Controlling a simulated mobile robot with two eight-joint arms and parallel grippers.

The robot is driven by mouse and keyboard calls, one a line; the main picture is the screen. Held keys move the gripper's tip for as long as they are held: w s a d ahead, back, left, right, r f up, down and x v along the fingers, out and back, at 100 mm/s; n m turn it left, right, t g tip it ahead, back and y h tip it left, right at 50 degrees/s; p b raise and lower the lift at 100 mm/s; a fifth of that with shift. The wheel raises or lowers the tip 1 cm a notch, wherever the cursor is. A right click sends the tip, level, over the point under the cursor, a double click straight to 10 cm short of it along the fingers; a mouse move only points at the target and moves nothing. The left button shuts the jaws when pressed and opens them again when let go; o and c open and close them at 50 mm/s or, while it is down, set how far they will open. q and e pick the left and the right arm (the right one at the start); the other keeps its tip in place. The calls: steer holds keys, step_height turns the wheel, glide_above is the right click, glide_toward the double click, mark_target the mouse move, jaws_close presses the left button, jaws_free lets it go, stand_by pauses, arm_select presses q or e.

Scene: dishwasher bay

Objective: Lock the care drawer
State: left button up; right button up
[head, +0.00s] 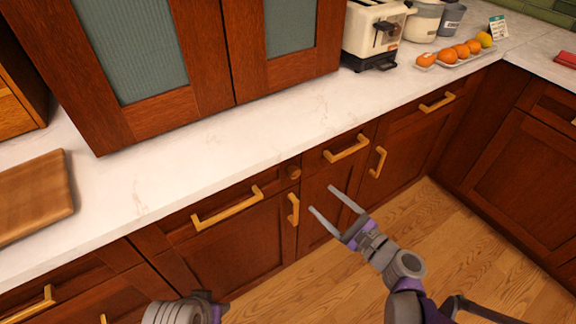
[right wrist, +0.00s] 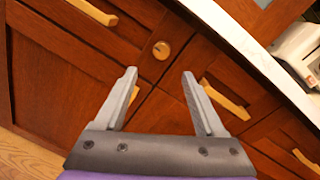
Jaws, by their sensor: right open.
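The drawer (head: 208,219) under the counter has a long brass handle (head: 228,207). A small round brass knob or lock (head: 294,172) sits near its right end. In the right wrist view the same round piece (right wrist: 161,50) shows a dark mark at its centre, too small to read. My right gripper (head: 322,198) is open and empty, in front of the cabinets, lower right of the lock. In the right wrist view its fingers (right wrist: 159,72) point toward the lock and are apart from it. Part of my left arm shows at the bottom, but its gripper does not.
A neighbouring drawer handle (head: 346,148) and two vertical door handles (head: 293,210) stick out nearby. The white counter (head: 230,150) overhangs above, with a toaster (head: 374,32) and a tray of fruit. The wooden floor (head: 440,240) is clear.

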mark_target(297, 174)
steer(key=b+x, duration=0.1)
steer(key=x, duration=0.9)
steer(key=shift+w+a+r, duration=0.15)
steer(key=shift+w+a, duration=0.05)
steer(key=shift+w, duration=0.15)
jaws_close()
stand_by(1.0)
